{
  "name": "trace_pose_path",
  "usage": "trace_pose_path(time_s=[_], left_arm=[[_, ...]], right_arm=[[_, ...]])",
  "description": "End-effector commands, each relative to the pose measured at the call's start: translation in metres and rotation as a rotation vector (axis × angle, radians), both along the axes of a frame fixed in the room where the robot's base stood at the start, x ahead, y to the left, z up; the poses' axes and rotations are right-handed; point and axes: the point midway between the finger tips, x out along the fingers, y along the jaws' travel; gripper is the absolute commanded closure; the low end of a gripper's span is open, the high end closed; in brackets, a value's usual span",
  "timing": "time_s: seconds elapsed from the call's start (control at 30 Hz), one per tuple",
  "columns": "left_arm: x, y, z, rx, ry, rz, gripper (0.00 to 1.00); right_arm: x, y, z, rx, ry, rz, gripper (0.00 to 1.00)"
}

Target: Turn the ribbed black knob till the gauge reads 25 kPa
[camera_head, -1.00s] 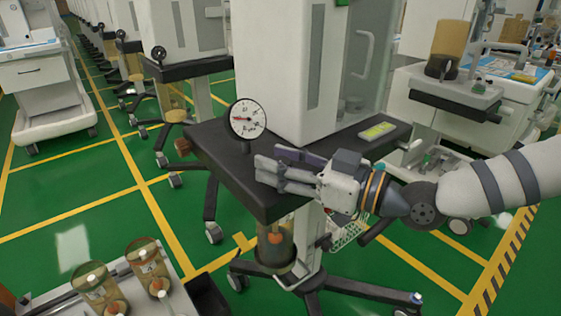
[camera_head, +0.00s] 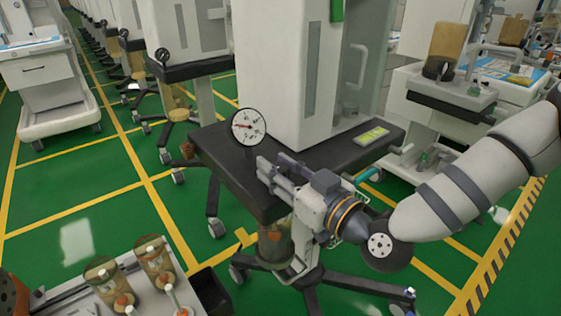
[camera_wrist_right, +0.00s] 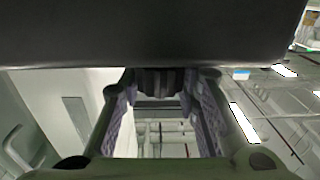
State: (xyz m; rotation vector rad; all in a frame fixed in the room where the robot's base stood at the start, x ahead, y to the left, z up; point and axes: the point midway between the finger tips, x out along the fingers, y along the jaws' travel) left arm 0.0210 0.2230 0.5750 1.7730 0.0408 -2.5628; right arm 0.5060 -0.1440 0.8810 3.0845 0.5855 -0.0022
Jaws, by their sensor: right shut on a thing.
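The round white gauge (camera_head: 248,127) stands on a short post at the left corner of the dark cart top (camera_head: 225,165). Its red needle points roughly left; the numbers are too small to read. The ribbed black knob (camera_wrist_right: 158,82) shows in the right wrist view just at the cart top's edge, between my finger pads. In the head view the knob is hidden behind the fingers. My right gripper (camera_head: 272,166) is shut on it, close below and right of the gauge; it also shows in the wrist view (camera_wrist_right: 160,98). My left gripper is not in view.
A tall white cabinet (camera_head: 275,75) stands on the cart top, with a yellow-green device (camera_head: 370,136) beside it. A tray with amber jars (camera_head: 153,262) is at the lower left. Another cart (camera_head: 450,100) stands at the right. Green floor lies open at the left.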

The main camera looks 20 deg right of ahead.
Motion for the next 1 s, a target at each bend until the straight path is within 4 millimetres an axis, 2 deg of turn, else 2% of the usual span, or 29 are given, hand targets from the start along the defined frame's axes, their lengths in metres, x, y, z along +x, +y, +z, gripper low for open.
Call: trace_pose_path(time_s=[0.33,0.8,0.83,0.9,1.0], left_arm=[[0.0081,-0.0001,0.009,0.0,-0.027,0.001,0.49],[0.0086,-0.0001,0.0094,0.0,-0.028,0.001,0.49],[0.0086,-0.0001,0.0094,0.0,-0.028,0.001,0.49],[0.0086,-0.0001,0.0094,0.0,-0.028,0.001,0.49],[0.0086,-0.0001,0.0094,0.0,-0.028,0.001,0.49]], right_arm=[[-0.0001,0.0004,0.001,0.0,-0.002,-0.12,0.98],[0.0004,0.0001,0.0003,0.002,-0.002,-0.136,0.98],[0.0003,0.0002,0.0003,0.002,-0.003,-0.135,0.66],[0.0003,0.0002,0.0004,0.002,-0.003,-0.135,0.5],[0.0004,0.0001,0.0003,0.002,-0.002,-0.135,0.49]])
